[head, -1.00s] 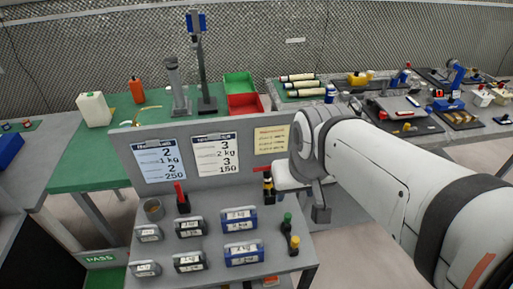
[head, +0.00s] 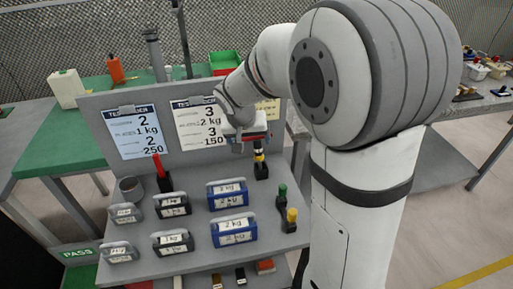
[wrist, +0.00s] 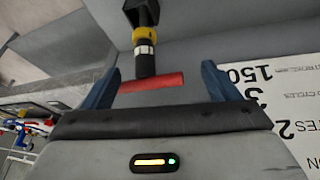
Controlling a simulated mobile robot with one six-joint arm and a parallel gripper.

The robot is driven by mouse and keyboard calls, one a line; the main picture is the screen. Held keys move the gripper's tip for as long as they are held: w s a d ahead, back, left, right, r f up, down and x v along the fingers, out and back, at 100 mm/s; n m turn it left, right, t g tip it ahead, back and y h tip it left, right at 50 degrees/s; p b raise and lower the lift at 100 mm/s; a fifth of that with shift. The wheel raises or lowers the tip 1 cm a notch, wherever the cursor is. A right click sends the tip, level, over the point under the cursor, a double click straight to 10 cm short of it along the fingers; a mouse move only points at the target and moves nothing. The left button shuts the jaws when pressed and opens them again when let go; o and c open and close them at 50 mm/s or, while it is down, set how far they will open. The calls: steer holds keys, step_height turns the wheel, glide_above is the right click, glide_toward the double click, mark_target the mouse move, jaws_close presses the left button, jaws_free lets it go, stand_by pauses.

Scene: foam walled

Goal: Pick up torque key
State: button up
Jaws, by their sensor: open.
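The torque key appears to be the upright tool with a black body, yellow and white bands and a red crossbar (wrist: 152,84). In the head view its black and yellow body (head: 260,164) stands at the back of the grey sloped bench, below the upright panel. My gripper (head: 247,133) is at its top, partly hidden by my arm. In the wrist view my gripper (wrist: 160,70) is open, with one blue finger on each side of the red crossbar. Gaps show between bar and fingers; I cannot tell the depth between them.
Blue weights (head: 233,231) and grey and black weights stand on the bench (head: 203,240). A red-handled tool (head: 160,172) and a cup (head: 130,189) are at left. The panel (head: 95,105) with printed sheets rises close behind.

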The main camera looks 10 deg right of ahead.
steer(key=x, duration=0.6)
steer(key=shift+w+d+f, duration=0.1)
steer(key=shift+f, duration=0.2)
steer(key=c, duration=1.1)
step_height(320, 180, up, 19)
steer(key=p, duration=1.1)
